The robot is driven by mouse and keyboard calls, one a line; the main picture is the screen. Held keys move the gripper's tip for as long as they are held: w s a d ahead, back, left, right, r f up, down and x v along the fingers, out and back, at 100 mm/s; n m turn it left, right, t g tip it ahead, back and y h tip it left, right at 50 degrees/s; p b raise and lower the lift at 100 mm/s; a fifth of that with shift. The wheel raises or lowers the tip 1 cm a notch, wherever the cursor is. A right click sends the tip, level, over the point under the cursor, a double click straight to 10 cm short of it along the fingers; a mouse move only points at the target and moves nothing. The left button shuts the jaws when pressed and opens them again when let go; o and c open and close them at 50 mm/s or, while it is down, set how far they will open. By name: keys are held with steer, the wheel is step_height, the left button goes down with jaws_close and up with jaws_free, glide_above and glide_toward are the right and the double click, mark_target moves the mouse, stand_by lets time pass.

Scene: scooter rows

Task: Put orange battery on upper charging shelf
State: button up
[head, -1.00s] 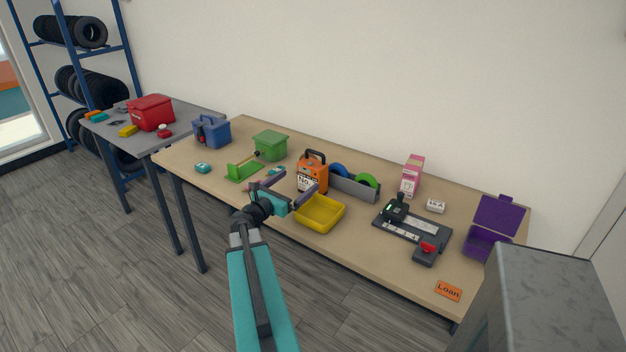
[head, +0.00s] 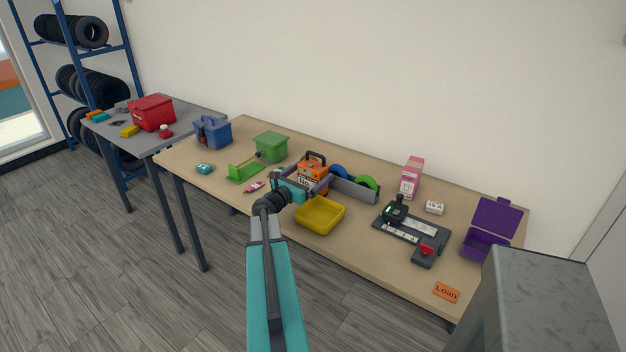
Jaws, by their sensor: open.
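The orange battery (head: 313,169) stands upright on the wooden table, with a dark handle on top and a white label on its front. My gripper (head: 311,184) is open, with its fingers spread around the lower part of the battery; I cannot tell whether they touch it. The fingers and gripper body hide part of the battery's front. I cannot make out an upper charging shelf in this view.
A yellow tray (head: 319,228) lies just in front of the battery. A grey holder (head: 355,190) with blue and green rolls stands close on its right. A green box (head: 271,147) is behind left. A blue tyre rack (head: 83,62) stands at far left.

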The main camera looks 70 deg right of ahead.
mark_target(319, 165)
steer(key=shift+d, duration=0.1)
steer(key=shift+s+d+r+p, duration=0.15)
steer(key=shift+d+p, duration=0.25)
steer(key=shift+d, duration=0.1)
steer(key=shift+p+x, duration=0.8)
steer(key=shift+x, duration=1.2)
steer(key=shift+c, duration=0.4)
steer(key=c, duration=1.8)
steer(key=shift+r, duration=0.15)
steer(key=c, duration=0.3)
steer(key=shift+r, duration=0.1)
